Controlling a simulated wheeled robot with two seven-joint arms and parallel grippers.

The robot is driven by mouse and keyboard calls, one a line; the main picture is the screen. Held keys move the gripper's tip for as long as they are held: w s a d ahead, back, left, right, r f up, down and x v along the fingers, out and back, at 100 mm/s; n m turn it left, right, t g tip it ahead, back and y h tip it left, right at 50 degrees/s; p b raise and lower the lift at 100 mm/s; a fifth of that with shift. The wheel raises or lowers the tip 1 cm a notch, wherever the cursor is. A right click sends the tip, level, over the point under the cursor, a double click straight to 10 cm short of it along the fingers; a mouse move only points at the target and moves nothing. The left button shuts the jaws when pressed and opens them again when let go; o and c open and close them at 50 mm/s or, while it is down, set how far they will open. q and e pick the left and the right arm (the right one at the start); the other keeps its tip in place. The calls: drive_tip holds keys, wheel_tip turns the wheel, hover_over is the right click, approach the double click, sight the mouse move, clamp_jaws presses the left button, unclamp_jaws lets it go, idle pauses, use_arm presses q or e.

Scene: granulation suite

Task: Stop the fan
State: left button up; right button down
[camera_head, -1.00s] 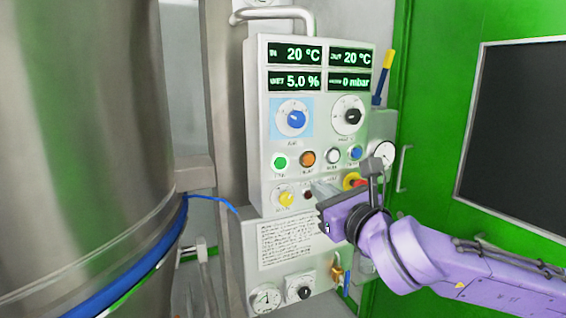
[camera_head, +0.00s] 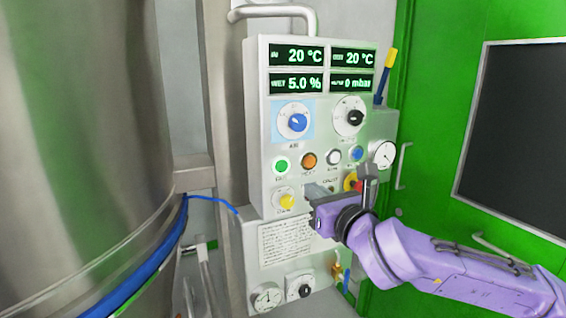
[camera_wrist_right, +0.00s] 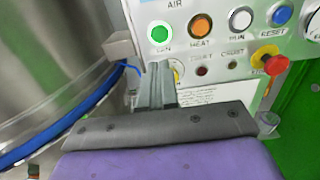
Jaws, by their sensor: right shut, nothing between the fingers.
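The control panel (camera_head: 258,150) stands upright in the middle of the head view. Its green FAN button (camera_head: 282,166) is at the left end of the button row; it also shows in the right wrist view (camera_wrist_right: 160,34). My right gripper (camera_head: 313,189) is shut and empty in front of the panel, below and right of the FAN button. In the right wrist view its closed fingers (camera_wrist_right: 158,82) point up toward the green button, with their tips just below it in the picture. I cannot tell the gap to the panel. My left gripper is out of view.
The orange HEAT button (camera_head: 308,160), white RUN button (camera_head: 333,157) and blue RESET button (camera_head: 356,153) share the row. A yellow knob (camera_head: 287,201) and a red emergency stop (camera_wrist_right: 270,62) sit lower. A steel vessel (camera_head: 80,130) stands left, a green door (camera_head: 430,100) right.

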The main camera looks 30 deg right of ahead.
sight(283, 168)
drive_tip(key=w+p, duration=0.1)
drive_tip(key=w, duration=0.3)
drive_tip(key=w+p, duration=0.2)
drive_tip(key=w, duration=0.2)
drive_tip(key=w+p, duration=0.2)
drive_tip(key=w, duration=0.2)
drive_tip(key=shift+w+d, duration=0.15)
drive_tip(key=shift+d, duration=0.25)
drive_tip(key=shift+w, duration=0.15)
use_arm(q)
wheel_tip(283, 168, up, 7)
use_arm(e)
drive_tip(key=shift+f, duration=0.1)
